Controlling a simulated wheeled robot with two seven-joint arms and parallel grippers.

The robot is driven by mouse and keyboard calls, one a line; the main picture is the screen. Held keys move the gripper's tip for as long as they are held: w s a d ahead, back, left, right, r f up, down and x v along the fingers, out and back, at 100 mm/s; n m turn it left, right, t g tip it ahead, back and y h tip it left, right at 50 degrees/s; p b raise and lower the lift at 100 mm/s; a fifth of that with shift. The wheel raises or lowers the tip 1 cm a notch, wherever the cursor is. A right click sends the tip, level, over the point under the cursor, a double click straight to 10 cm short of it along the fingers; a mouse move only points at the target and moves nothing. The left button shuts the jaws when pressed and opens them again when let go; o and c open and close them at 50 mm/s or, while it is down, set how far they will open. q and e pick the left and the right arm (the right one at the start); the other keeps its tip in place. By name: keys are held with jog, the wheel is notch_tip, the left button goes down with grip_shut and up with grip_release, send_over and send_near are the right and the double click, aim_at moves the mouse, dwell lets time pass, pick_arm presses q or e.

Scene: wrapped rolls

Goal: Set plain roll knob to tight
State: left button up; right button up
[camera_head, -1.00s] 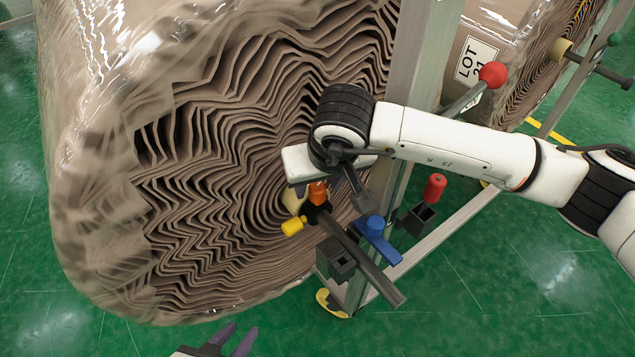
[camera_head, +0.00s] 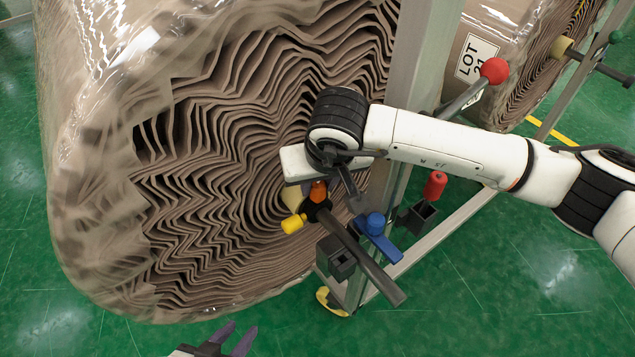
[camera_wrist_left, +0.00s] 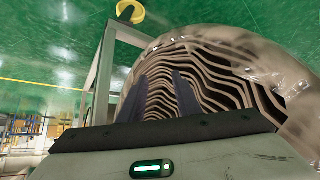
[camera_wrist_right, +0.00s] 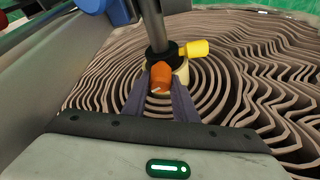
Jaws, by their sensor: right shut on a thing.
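The near wrapped roll (camera_head: 215,180) shows no label, and its layered end faces me. A dark shaft (camera_head: 365,262) runs out from its core. An orange knob (camera_head: 318,191) and a yellow knob (camera_head: 293,224) sit on the collar at the core. My right gripper (camera_wrist_right: 160,98) is shut on the orange knob, which shows between its fingers in the right wrist view (camera_wrist_right: 160,77) with a small white mark. Any tight or loose marking is not legible. My left gripper (camera_head: 233,338) is at the bottom of the head view, open and empty, its fingers apart in its wrist view (camera_wrist_left: 158,95).
A blue lever (camera_head: 378,236) and a red-handled lever (camera_head: 434,187) are by the metal stand post (camera_head: 418,60). A red ball-ended lever (camera_head: 494,71) is near a second roll, labelled LOT 21 (camera_head: 477,60). The green floor (camera_head: 480,285) is clear at lower right.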

jog(key=shift+f+m+h+b, duration=0.15)
jog(key=shift+m+h+b, duration=0.25)
jog(key=shift+m+b, duration=0.6)
jog(key=shift+m+h+b, duration=0.3)
jog(key=shift+m+b, duration=0.4)
jog(key=shift+b, duration=0.05)
jog(key=shift+m+h+b, duration=0.4)
jog(key=shift+m+b, duration=0.4)
jog(key=shift+m, duration=0.2)
jog(key=shift+m+b, duration=0.35)
jog(key=shift+m, duration=0.25)
pick_arm(q)
jog(key=shift+w+d+f, duration=0.1)
jog(key=shift+d+f, duration=0.1)
jog(key=shift+f, duration=0.5)
jog(key=shift+d+f, duration=0.2)
jog(key=shift+f, duration=0.45)
jog(key=shift+w+d+f, duration=0.1)
jog(key=shift+d+f, duration=0.1)
jog(key=shift+f, duration=0.5)
pick_arm(e)
jog(key=shift+r+m+h, duration=0.2)
jog(key=shift+m+h, duration=0.2)
jog(key=o, duration=1)
pick_arm(q)
jog(key=shift+w+a+r, duration=0.1)
jog(key=shift+w+r, duration=0.05)
jog(key=shift+w, duration=0.05)
pick_arm(e)
jog(key=shift+o, duration=0.2)
